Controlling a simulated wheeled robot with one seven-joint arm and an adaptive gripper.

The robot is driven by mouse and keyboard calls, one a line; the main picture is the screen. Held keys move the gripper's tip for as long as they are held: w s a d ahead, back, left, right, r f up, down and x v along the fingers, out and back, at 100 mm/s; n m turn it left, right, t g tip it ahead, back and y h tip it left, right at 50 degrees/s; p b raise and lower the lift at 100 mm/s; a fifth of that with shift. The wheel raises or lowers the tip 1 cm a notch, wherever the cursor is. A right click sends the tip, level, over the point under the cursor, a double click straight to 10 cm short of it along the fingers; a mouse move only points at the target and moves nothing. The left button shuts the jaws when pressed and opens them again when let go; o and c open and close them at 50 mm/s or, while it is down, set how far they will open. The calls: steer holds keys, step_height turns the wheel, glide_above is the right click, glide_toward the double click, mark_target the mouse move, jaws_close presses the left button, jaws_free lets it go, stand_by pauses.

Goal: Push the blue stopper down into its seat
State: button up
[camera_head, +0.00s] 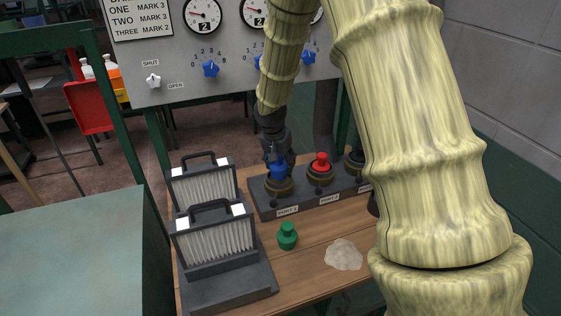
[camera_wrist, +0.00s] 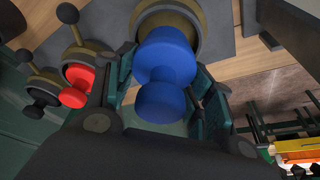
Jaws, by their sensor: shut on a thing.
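The blue stopper (camera_head: 278,171) stands upright at the brass collar of the leftmost port (camera_head: 280,187), labelled PORT 1, on the dark port block. In the wrist view the blue stopper (camera_wrist: 166,55) shows its round knob and wider body, with the port's collar (camera_wrist: 196,14) behind it. My gripper (camera_head: 277,160) comes down from above and is shut on the stopper, with a finger on each side of it in the wrist view (camera_wrist: 166,97). How deep the stopper sits in the collar is hard to tell.
A red stopper (camera_head: 321,163) and a black stopper (camera_head: 354,162) sit in the ports to the right. A green stopper (camera_head: 288,237) and a pale powder heap (camera_head: 343,254) lie on the wooden bench. Two filter panels (camera_head: 215,240) stand left. A gauge panel (camera_head: 230,65) rises behind.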

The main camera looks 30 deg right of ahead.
mark_target(276, 169)
steer(key=shift+f+b, duration=0.55)
steer(key=shift+f, duration=0.55)
stand_by(0.8)
steer(key=o, duration=1.1)
steer(key=shift+r, duration=0.1)
steer(key=v, duration=1.1)
steer(key=shift+s+a+r, duration=0.15)
steer(key=shift+r, duration=0.2)
